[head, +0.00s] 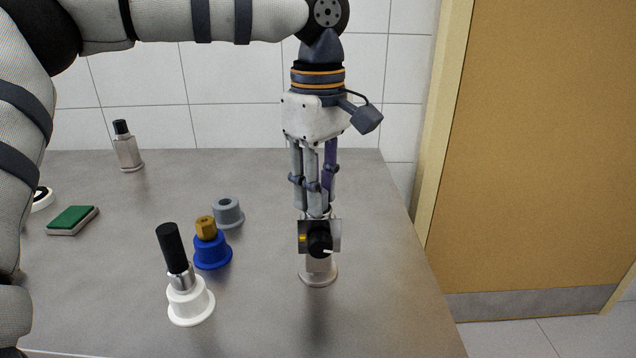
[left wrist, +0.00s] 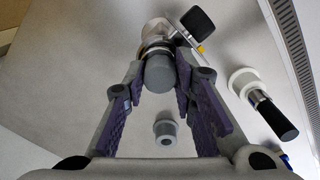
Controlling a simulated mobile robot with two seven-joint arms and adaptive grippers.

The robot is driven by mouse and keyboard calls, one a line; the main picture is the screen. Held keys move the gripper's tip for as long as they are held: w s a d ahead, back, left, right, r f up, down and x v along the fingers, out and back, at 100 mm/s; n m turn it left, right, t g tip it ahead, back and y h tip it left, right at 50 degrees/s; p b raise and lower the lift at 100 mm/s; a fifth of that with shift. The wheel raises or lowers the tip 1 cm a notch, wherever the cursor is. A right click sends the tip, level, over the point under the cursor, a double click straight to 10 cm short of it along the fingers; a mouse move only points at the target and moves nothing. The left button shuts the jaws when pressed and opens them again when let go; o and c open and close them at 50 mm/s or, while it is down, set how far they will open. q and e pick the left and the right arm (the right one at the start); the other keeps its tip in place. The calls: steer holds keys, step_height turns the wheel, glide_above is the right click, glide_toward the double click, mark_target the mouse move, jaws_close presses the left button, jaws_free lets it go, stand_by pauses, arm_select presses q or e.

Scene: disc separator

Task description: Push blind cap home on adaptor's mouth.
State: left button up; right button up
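The adaptor (head: 319,269) is a metal piece with a round foot and a black knob on its side, standing upright near the table's right part. The blind cap (left wrist: 159,74) is a grey round plug at the adaptor's mouth in the left wrist view. My left gripper (head: 316,208) points straight down over the adaptor. Its purple-padded fingers (left wrist: 160,62) lie on both sides of the cap and look closed against it. In the head view the fingers hide the cap and mouth. I cannot tell how deep the cap sits. My right gripper is not in view.
A grey hollow fitting (head: 228,213), a blue fitting with a brass nut (head: 212,250) and a white-footed piece with a black handle (head: 190,304) stand left of the adaptor. A green sponge (head: 72,219) and a black-topped metal piece (head: 127,150) are farther left.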

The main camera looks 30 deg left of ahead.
arm_select(q)
steer(key=o, duration=0.4)
steer(key=shift+c, duration=0.2)
step_height(320, 180, up, 16)
